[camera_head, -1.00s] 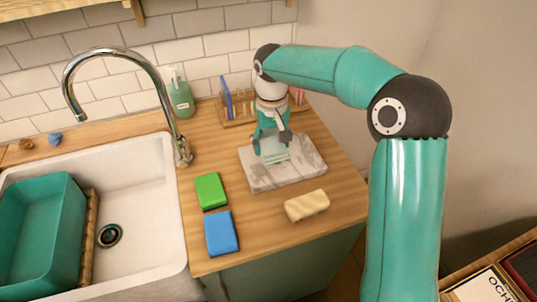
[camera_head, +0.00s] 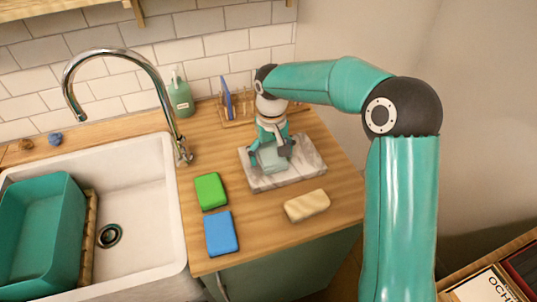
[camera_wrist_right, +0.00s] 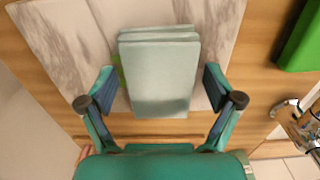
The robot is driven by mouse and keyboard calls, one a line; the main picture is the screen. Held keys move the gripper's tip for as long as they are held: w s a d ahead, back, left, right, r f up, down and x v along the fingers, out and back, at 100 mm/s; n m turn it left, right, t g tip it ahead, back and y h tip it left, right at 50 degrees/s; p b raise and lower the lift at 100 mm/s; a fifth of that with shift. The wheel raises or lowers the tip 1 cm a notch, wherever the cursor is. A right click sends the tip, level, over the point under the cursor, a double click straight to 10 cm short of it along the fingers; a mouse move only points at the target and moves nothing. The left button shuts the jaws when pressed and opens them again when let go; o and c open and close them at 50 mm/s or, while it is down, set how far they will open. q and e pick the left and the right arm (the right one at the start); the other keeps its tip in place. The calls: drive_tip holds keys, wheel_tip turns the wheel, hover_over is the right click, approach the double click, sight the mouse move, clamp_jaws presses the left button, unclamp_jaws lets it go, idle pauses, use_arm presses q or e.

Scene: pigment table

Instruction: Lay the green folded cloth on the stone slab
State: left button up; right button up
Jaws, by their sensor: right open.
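The folded cloth (camera_head: 271,160) is pale green and appears to lie flat on the grey-veined stone slab (camera_head: 305,165). In the right wrist view the cloth (camera_wrist_right: 158,75) shows its stacked folds, with the marble slab (camera_wrist_right: 75,45) beneath it. My right gripper (camera_head: 271,154) is low over the slab. Its fingers in the wrist view (camera_wrist_right: 159,80) stand open on both sides of the cloth, with a gap on each side. A small bright green patch shows beside the cloth's left edge there. My left gripper is not in view.
The sink (camera_head: 140,225) with a teal tub (camera_head: 40,235) and the tap (camera_head: 165,95) are left.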

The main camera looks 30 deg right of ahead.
sight(271, 154)
wheel_tip(271, 154, up, 12)
idle(0.7)
idle(0.4)
